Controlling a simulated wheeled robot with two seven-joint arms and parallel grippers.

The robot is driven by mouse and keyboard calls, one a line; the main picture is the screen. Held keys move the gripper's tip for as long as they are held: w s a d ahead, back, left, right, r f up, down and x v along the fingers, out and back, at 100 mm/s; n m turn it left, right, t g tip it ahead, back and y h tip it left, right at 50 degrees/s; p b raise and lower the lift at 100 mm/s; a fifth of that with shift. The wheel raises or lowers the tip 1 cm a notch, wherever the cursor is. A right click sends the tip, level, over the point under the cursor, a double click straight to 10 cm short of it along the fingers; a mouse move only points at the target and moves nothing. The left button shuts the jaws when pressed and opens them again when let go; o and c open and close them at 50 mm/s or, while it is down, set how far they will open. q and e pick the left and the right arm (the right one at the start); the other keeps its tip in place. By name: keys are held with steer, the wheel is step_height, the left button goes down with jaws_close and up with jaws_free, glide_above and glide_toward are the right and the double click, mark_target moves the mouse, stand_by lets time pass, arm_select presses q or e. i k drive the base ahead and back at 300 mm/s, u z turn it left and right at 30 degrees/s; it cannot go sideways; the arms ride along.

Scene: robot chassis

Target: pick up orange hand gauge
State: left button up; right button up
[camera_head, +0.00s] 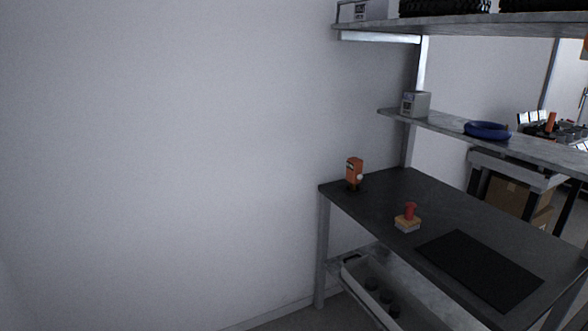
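An orange device (354,173), which looks like the hand gauge, stands upright at the far left corner of the dark workbench top (450,207). It has a dark base and a small pale round part on its side. It is small in the picture, so its details are hard to tell. Neither of my grippers shows in the head view.
A red-handled block (407,219) and a black mat (480,268) lie on the bench. A shelf above (490,143) holds a grey box (416,104) and a blue ring (487,130). A white bin (376,293) sits below. A bare wall fills the left.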

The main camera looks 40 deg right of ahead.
mark_target(354, 164)
steer(key=z, duration=0.9)
steer(key=i, duration=1.15)
steer(key=z, duration=1.3)
